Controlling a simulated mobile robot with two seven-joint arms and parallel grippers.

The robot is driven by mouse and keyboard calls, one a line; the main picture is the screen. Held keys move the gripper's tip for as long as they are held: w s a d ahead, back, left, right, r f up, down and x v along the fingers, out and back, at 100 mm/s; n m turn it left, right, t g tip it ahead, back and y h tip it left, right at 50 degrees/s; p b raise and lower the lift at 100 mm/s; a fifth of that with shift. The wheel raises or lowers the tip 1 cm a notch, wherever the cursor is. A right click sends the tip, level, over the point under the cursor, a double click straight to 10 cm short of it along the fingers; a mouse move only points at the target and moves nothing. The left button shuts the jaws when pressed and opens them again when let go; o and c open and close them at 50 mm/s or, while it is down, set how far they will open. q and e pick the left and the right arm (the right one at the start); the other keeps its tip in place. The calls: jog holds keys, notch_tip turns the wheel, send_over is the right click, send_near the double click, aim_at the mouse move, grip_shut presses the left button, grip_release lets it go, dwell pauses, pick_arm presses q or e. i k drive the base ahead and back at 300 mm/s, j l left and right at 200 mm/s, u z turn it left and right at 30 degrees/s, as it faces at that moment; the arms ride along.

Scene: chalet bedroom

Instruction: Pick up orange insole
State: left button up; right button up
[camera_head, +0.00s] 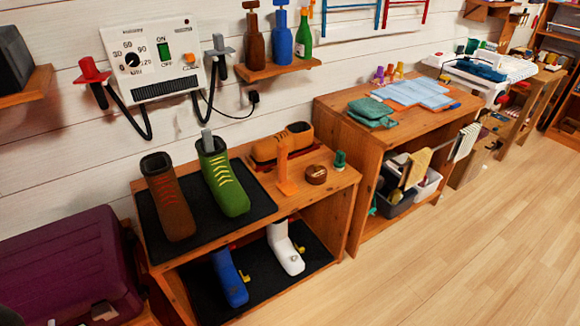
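An orange upright piece (284,168), which may be the orange insole, stands on the wooden shoe bench in front of a tan shoe (266,150). Its shape is too small to make out for certain. It is to the right of a green boot (226,183) and left of a round brown tin (316,174). Neither of my grippers shows in the head view.
A brown boot (170,205) shares a black mat with the green boot. Blue (230,280) and white (286,248) boots stand on the lower shelf. A purple case (65,265) is at left. A wooden table (340,104) stands right of the bench. The floor (450,245) is clear.

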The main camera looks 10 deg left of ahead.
aim_at(288, 187)
jog(key=i+j+z, duration=0.2)
jog(key=j, duration=0.15)
jog(key=j+z, duration=0.2)
jog(key=j, duration=0.15)
jog(key=i+j+z, duration=0.2)
jog(key=j, duration=0.25)
jog(key=j+z, duration=0.2)
jog(key=j, duration=0.15)
